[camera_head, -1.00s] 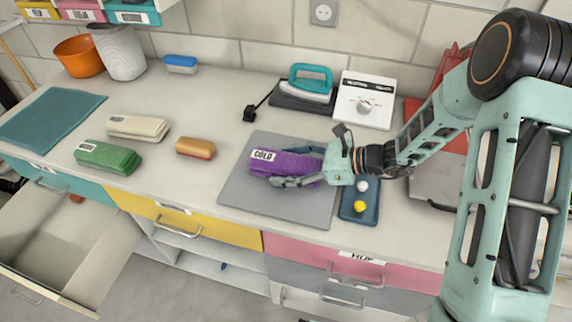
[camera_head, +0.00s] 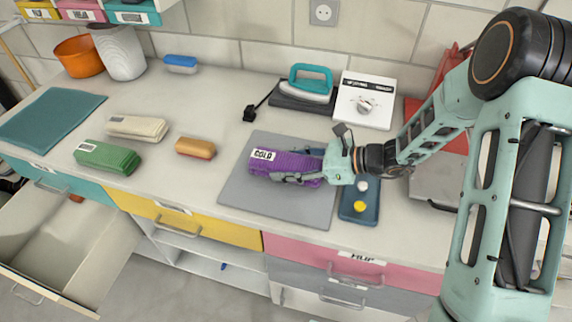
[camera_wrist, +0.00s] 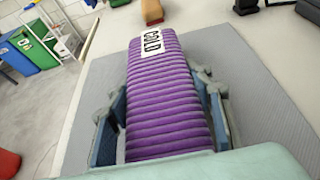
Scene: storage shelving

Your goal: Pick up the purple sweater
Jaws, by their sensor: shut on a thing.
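The purple sweater (camera_head: 290,161) is a folded, ribbed bundle with a white "COLD" label, on the grey mat (camera_head: 256,198). My gripper (camera_head: 300,168) reaches in from the right and is shut around the sweater's near end. In the wrist view the sweater (camera_wrist: 163,100) lies between the two fingers of my gripper (camera_wrist: 162,120), one along each long side, with its labelled end pointing away. I cannot tell whether there is a gap under the sweater.
A blue tray (camera_head: 346,213) with a white and a yellow knob is right of the mat. An iron (camera_head: 306,86) and a white dial box (camera_head: 364,100) stand behind. Green (camera_head: 107,156), cream (camera_head: 137,128) and orange (camera_head: 196,147) bundles lie left. A drawer (camera_head: 60,250) is open at lower left.

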